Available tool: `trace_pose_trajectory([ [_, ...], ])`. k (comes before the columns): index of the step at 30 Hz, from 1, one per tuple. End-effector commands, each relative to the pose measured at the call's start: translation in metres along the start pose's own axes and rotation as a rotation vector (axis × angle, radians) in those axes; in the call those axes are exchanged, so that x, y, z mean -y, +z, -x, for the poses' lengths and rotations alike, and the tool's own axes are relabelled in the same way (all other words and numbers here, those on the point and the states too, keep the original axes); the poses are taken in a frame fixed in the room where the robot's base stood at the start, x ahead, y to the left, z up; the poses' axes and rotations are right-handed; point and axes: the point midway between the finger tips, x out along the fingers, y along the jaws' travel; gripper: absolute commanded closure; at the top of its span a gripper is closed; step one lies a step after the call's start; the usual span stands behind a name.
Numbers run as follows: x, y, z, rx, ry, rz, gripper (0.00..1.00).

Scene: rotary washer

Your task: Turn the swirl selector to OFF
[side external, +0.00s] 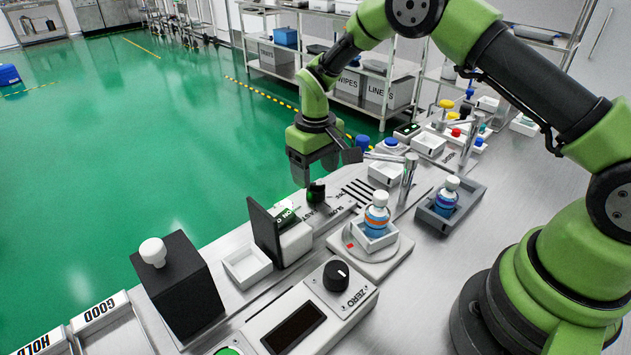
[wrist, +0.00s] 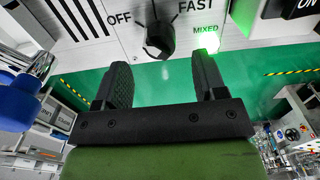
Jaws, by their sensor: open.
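The swirl selector is a black knob (wrist: 158,38) on a pale panel, with OFF printed to its left and FAST to its upper right in the wrist view. It also shows as a small dark knob (side external: 316,191) in the side view, beside SLOW and FAST lettering. I cannot tell which marking the knob points to. My gripper (side external: 316,172) hangs just above and behind the knob in the side view. In the wrist view my gripper (wrist: 163,68) is open and empty, its two fingers apart, with the knob beyond the gap between them.
A green MIXED lamp (wrist: 206,42) glows beside the knob. A black upright plate (side external: 265,235) stands near the selector. A bottle (side external: 376,214) sits in a white holder on a round base. A grey tray (side external: 470,208) holds another bottle. A ZERO dial (side external: 336,275) is in front.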

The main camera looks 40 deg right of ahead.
Motion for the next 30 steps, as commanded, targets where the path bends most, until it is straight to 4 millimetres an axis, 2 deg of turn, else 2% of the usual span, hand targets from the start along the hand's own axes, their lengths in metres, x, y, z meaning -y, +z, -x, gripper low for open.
trace_pose_trajectory([
  [3,0.000,-0.001,0.026,-0.004,0.000,0.000,0.35],
  [9,0.000,0.000,0.054,-0.002,0.000,0.001,0.35],
  [23,0.000,0.001,0.064,-0.004,-0.001,-0.001,0.35],
  [26,0.001,0.004,0.081,-0.030,-0.008,-0.015,0.35],
  [30,0.002,0.022,0.131,-0.106,-0.034,-0.061,0.35],
])
